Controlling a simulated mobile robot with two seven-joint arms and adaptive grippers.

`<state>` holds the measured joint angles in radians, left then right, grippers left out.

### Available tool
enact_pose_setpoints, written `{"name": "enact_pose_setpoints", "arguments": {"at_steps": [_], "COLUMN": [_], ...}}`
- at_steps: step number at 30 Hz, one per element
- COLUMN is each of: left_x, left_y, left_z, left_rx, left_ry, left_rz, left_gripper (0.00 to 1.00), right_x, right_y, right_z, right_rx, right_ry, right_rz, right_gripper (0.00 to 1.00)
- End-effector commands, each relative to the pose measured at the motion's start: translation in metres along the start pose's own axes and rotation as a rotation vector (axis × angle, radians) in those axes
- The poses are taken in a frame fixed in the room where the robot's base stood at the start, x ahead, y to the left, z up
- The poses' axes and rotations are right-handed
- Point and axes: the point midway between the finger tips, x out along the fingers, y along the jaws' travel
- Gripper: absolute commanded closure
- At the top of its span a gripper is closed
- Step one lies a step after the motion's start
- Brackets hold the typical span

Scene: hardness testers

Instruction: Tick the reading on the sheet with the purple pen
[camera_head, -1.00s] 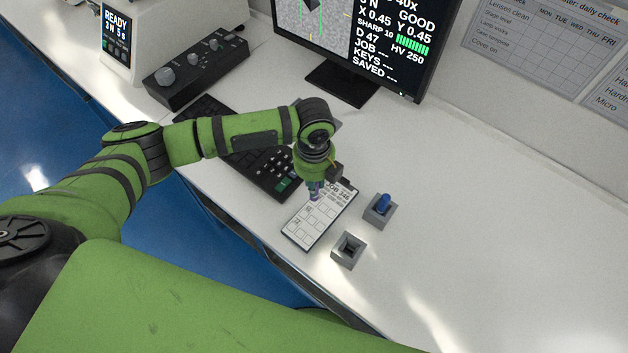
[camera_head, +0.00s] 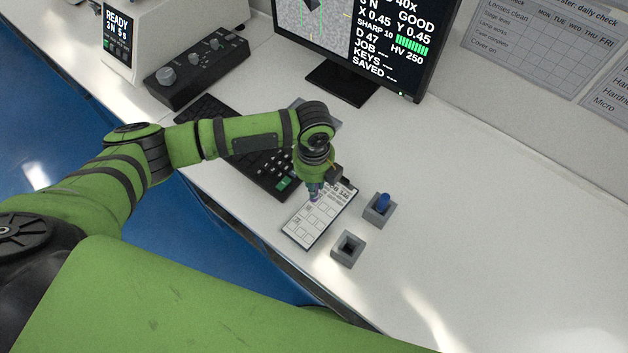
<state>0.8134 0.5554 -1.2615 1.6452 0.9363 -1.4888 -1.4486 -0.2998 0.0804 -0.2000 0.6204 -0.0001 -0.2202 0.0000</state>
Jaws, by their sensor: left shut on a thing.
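The sheet (camera_head: 306,228), white with printed boxes, lies on the bench in front of the keyboard. My left gripper (camera_head: 315,190) is over the upper part of the sheet, pointing down. It is shut on the purple pen (camera_head: 314,197), of which only a small bit shows below the fingers. Whether the pen tip touches the paper I cannot tell. A tick mark is too small to make out. My right gripper is out of view.
A grey holder (camera_head: 348,249) with an empty socket stands right of the sheet. Another holder (camera_head: 376,213) carries a blue pen (camera_head: 383,202). The keyboard (camera_head: 268,165), monitor (camera_head: 355,50) and control box (camera_head: 196,72) are behind. The bench at right is clear.

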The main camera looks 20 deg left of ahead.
Motion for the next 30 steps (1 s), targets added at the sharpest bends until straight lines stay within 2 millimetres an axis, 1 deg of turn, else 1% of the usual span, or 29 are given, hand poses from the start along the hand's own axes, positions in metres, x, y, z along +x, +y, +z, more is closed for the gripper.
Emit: {"name": "enact_pose_setpoints", "arguments": {"at_steps": [5,15,30], "left_x": [0.0,-0.001,-0.001], "left_y": [0.0,0.001,-0.001], "left_z": [0.0,-0.002,-0.002], "left_rx": [0.0,0.0,0.0], "left_ry": [0.0,0.0,0.0], "left_rz": [0.0,0.0,-0.001], "left_gripper": [1.0,1.0,1.0], "right_x": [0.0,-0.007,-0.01], "right_y": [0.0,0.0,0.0], "right_z": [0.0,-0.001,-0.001], "right_rx": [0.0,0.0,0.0], "right_ry": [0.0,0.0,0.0], "right_rz": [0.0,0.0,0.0], "right_gripper": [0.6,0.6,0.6]}}
